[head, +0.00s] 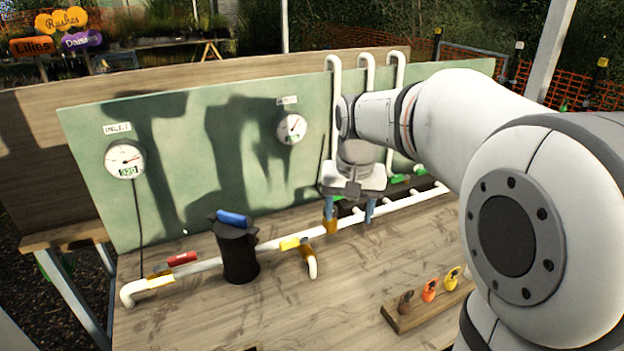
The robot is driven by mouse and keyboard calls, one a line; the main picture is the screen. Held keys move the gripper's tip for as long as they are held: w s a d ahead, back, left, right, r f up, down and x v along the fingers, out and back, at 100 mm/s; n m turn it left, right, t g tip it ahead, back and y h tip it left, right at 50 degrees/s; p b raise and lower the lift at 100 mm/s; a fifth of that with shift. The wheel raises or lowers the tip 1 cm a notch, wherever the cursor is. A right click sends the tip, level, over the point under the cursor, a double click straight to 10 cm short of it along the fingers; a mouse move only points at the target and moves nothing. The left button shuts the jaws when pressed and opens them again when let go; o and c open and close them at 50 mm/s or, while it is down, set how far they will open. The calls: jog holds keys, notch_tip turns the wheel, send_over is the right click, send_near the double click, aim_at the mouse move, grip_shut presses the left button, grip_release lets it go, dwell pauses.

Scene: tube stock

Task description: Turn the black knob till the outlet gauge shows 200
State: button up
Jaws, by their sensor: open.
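My gripper (350,212) points down over the white pipe right of the middle. Its two blue-grey fingers are apart, one on each side of the pipe line. A brass-coloured part (330,227) shows at the left finger's tip. The inlet gauge (125,159) at the left has a green readout that looks like 320.
A black canister (237,252) with a blue top stands on the white pipe (279,243). A wooden block (412,314) with several coloured tags is at front right.

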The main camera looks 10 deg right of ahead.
jog(key=w+f+m, duration=0.1)
jog(key=w, duration=0.5)
jog(key=w+f+m+g, duration=0.1)
jog(key=w+f, duration=0.1)
jog(key=w, duration=0.5)
jog(key=w+f, duration=0.2)
jog(key=w, duration=0.4)
jog(key=shift+w+d+f+m+g, duration=0.1)
jog(key=shift+w+f+m+g, duration=0.1)
jog(key=shift+m+g, duration=0.15)
jog(key=shift+w+f, duration=0.2)
jog(key=shift+f, duration=0.3)
notch_tip(320, 180, down, 7)
jog(key=shift+r, duration=0.1)
jog(key=c, duration=1)
